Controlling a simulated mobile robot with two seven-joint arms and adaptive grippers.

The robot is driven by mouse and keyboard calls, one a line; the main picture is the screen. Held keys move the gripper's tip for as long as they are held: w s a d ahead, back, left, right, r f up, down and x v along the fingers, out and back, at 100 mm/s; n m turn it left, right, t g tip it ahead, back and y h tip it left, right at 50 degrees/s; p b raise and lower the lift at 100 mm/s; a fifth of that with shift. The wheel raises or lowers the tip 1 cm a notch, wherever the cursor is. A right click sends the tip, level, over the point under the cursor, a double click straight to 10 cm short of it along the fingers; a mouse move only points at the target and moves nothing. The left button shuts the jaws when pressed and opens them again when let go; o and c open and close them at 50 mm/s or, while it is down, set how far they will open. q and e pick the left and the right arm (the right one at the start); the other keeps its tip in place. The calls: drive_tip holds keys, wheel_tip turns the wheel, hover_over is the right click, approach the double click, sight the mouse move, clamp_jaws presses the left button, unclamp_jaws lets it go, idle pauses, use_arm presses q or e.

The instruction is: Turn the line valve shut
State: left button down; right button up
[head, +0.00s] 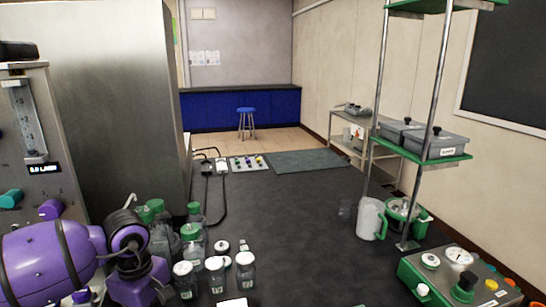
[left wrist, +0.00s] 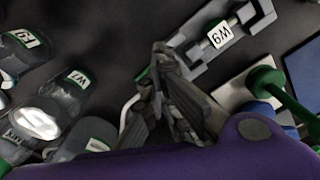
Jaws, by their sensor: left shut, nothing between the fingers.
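My left arm (head: 48,262) comes in from the left in the head view, its wrist bent down beside the bottles; the fingers there are hidden. In the left wrist view my left gripper (left wrist: 162,62) is shut and empty over the dark bench. Right of it is a green-ended rod (left wrist: 290,98) above a pale plate and blue parts. Beyond the fingertips lies a grey bracket with a label that seems to read W9 (left wrist: 221,36). I cannot tell whether either is the line valve. No part is clearly marked as that valve. My right gripper is not in view.
Green-capped bottles (head: 191,232) and white-lidded jars (head: 215,265) crowd beside my left wrist. A panel with teal and purple knobs (head: 50,209) stands at left. A jug (head: 371,219), rack and green control box (head: 440,275) stand right. The middle bench (head: 290,215) is clear.

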use_arm(q)
drive_tip(key=shift+s+d+r, duration=0.1)
drive_tip(key=shift+d+r, duration=0.05)
wheel_tip(320, 180, up, 6)
drive_tip(key=shift+f+p, duration=0.2)
drive_tip(key=shift+p, duration=0.95)
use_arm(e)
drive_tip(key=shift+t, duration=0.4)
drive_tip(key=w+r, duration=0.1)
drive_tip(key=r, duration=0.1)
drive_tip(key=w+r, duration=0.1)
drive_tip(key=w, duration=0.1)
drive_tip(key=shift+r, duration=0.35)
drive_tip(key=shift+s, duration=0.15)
